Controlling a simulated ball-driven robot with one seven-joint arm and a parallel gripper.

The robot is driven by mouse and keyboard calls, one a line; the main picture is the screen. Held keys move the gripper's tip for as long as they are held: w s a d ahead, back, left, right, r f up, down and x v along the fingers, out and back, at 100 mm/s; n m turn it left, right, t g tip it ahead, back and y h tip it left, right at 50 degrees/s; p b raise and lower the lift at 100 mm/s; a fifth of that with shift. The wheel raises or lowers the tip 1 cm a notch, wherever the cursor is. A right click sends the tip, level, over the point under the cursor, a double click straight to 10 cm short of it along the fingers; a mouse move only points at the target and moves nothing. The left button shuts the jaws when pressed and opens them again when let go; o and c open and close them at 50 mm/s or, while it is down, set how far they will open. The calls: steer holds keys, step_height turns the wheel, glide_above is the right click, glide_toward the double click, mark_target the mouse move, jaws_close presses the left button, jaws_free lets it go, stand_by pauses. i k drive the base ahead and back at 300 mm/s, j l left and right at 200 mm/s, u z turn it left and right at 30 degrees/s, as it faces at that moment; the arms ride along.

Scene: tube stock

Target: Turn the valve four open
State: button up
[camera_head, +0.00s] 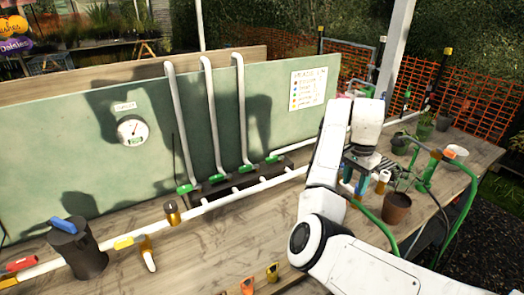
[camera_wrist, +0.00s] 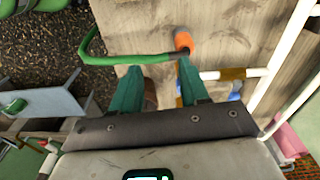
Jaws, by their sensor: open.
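Several green-handled valves stand in a row at the feet of the white riser pipes, among them one at the left (camera_head: 187,188) and one at the right (camera_head: 272,159). I cannot read a number on any of them, so I cannot tell which is valve four. My gripper (camera_head: 355,182) is at the right of the bench, pointing down, away from the green valve row. In the wrist view its two teal fingers (camera_wrist: 158,80) are spread apart with nothing held. A green hose (camera_wrist: 125,59) with an orange end (camera_wrist: 183,40) passes just beyond the fingertips.
A brown pot (camera_head: 396,208) stands beside my gripper. A white pipe (camera_head: 215,203) runs along the bench, with a brass fitting (camera_head: 172,213) and a dark canister (camera_head: 78,250) at left. A gauge (camera_head: 133,131) hangs on the green panel. Front bench boards are mostly clear.

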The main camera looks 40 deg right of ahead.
mark_target(274, 158)
steer(key=i, duration=1.1)
